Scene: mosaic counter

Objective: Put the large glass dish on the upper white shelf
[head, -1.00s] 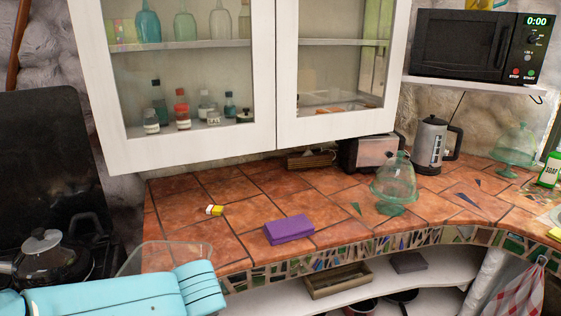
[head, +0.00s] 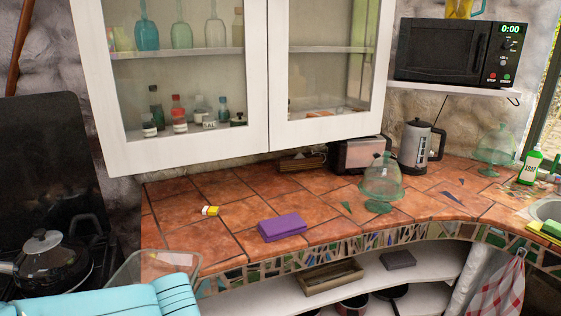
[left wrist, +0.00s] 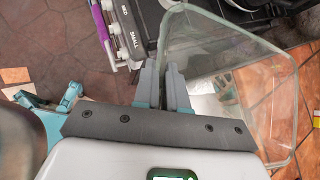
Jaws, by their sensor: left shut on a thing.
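The large clear glass dish (head: 158,264) shows at the lower left of the head view, partly hidden behind my turquoise left arm. In the left wrist view the glass dish (left wrist: 268,85) fills the upper right, tilted in the picture. My left gripper (left wrist: 161,82) is shut on its rim. My right gripper is in neither view. The upper white shelf (head: 427,263) is under the tiled counter, with a lower white shelf beneath it.
A wooden tray (head: 332,279) and a grey box (head: 398,259) sit on the upper shelf. Above it, the counter (head: 225,187) bears a purple block (head: 283,228) and a glass cake stand (head: 381,182). A stove with a pot (head: 52,262) stands at the left.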

